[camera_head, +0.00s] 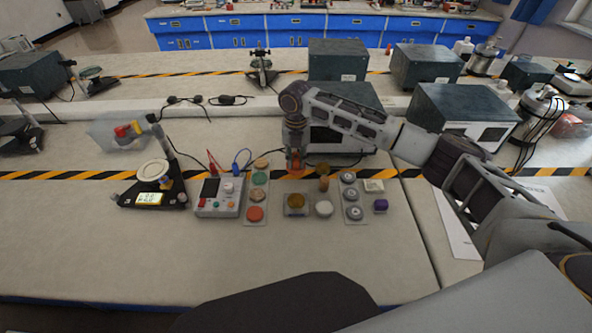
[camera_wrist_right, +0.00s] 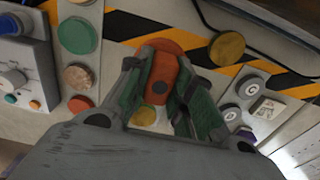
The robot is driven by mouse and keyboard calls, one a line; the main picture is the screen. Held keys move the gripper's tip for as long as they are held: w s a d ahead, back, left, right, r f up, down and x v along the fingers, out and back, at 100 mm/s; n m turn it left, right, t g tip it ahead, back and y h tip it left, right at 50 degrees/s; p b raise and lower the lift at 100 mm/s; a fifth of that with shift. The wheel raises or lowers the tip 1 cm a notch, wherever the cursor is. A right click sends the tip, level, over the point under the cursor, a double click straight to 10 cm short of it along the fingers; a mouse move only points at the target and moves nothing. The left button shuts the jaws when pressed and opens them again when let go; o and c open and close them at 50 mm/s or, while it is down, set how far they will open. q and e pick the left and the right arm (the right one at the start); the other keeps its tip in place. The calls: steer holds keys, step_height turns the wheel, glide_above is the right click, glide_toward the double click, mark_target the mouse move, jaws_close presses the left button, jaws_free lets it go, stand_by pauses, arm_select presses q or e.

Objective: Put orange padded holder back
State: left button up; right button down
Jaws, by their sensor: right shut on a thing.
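My right gripper (camera_head: 295,160) is shut on the orange padded holder (camera_wrist_right: 163,78). In the right wrist view the holder sits between the two green-padded fingers (camera_wrist_right: 160,95), with a dark round spot on its face. In the head view a small orange part of the holder (camera_head: 295,172) shows below the fingers, at the striped tape. I cannot tell whether it touches the table. My left gripper is not in view.
A tray of coloured discs (camera_head: 257,192) is left of the gripper, beside a meter box (camera_head: 218,197). A gold disc (camera_head: 296,201), a white disc (camera_head: 324,209) and a brown cylinder (camera_head: 324,170) stand near. A grey-disc tray (camera_head: 352,214) is at right. The table front is clear.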

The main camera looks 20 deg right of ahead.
mark_target(296, 156)
steer(key=shift+f, duration=0.25)
steer(key=shift+f, duration=2.5)
steer(key=shift+f, duration=0.1)
steer(key=c, duration=1.3)
jaws_free()
steer(key=shift+o, duration=0.2)
steer(key=shift+r, duration=6.1)
